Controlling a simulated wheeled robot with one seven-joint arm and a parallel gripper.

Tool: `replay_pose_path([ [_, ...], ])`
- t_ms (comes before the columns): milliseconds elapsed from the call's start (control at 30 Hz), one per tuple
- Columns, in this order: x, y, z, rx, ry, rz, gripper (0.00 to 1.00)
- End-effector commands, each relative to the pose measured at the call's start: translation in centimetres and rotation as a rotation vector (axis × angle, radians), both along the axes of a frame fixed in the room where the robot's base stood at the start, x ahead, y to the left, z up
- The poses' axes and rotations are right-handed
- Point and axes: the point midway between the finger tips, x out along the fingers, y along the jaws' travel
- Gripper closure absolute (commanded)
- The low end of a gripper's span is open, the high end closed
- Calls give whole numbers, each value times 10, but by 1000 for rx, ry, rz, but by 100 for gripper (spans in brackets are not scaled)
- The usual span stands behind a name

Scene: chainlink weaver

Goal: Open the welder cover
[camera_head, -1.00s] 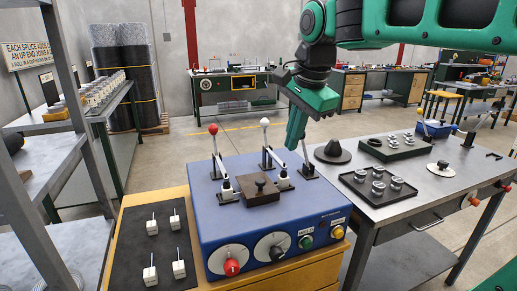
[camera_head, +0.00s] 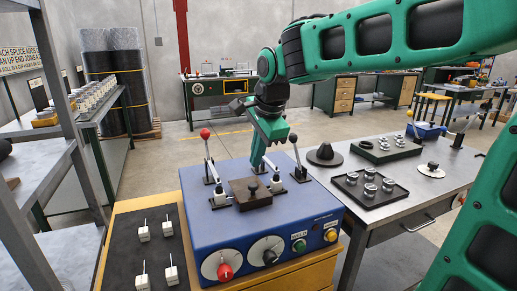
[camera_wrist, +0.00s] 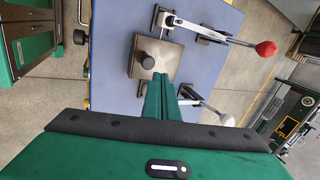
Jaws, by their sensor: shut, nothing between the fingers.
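The welder is a blue box (camera_head: 225,222) on a yellow-wood cabinet. Its cover, a brown square plate (camera_head: 238,190) with a dark round knob (camera_head: 252,185), lies flat on top; cover (camera_wrist: 172,60) and knob (camera_wrist: 147,61) also show in the wrist view. My green gripper (camera_head: 257,168) is shut and empty, pointing down just behind the cover. In the wrist view its fingertips (camera_wrist: 159,76) overlap the cover's edge, beside the knob; I cannot tell whether they touch.
A red-knobbed lever (camera_head: 205,134) and a dark-knobbed lever (camera_head: 293,139) stand on the welder. A black mat (camera_head: 155,262) with several white pieces lies left. A metal bench (camera_head: 405,197) with trays stands right.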

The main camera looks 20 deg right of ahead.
Motion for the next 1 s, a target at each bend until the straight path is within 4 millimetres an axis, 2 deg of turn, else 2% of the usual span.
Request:
replay_pose_path([
  [100, 15, 2, 0, 0, 2, 1, 100],
  [300, 26, 3, 0, 0, 1, 0, 100],
  [1000, 28, 3, 0, 0, 2, 0, 100],
])
